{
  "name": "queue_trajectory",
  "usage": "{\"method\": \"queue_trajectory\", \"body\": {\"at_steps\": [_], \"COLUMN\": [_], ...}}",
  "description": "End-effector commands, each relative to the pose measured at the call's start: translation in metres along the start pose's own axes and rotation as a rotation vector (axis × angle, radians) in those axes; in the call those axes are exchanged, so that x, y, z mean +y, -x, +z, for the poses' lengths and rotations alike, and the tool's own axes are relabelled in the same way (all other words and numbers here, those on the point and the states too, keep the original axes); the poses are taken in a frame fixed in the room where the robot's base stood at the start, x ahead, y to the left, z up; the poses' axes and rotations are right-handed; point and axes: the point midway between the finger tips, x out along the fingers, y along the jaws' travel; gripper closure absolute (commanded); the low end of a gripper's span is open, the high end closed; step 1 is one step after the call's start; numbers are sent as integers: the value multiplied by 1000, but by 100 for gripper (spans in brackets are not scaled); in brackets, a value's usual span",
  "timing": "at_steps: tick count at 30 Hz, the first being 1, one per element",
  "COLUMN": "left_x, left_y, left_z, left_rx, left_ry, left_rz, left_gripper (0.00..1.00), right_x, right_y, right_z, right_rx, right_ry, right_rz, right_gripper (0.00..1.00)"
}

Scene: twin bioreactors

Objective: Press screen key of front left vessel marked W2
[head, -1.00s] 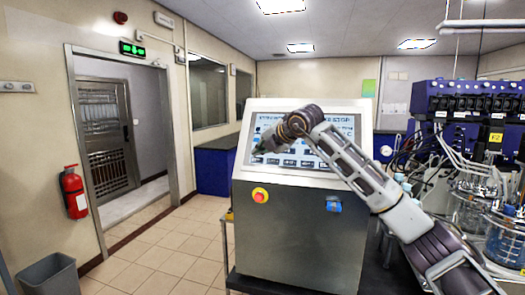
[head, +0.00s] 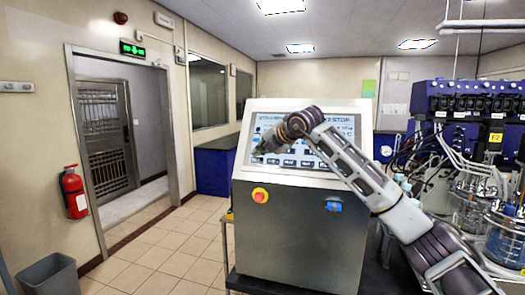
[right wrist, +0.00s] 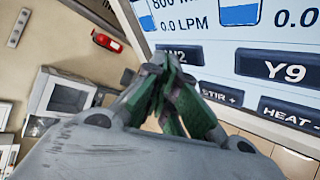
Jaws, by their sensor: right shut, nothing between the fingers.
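The touch screen (head: 345,128) is on the sloped face of a steel console; my right arm crosses in front of it. My right gripper (head: 259,151) is at the screen's lower left. Its green fingers, which also show in the right wrist view (right wrist: 172,62), are shut and empty. My left gripper is not in view.
A red and yellow emergency button (head: 260,195) is on the console's front below the screen. Glass vessels (head: 505,240) with tubing stand at the right.

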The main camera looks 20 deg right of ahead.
Motion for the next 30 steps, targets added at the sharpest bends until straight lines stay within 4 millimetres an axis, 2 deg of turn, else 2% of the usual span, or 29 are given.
{"method": "queue_trajectory", "body": {"at_steps": [19, 30], "left_x": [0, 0], "left_y": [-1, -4], "left_z": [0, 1], "left_rx": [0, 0], "left_ry": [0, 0], "left_rz": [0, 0], "left_gripper": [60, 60], "right_x": [-1, 5], "right_y": [-1, 7], "right_z": [1, -6], "right_rx": [0, 0], "right_ry": [0, 2], "right_rz": [-1, 0], "right_gripper": [100, 100]}}
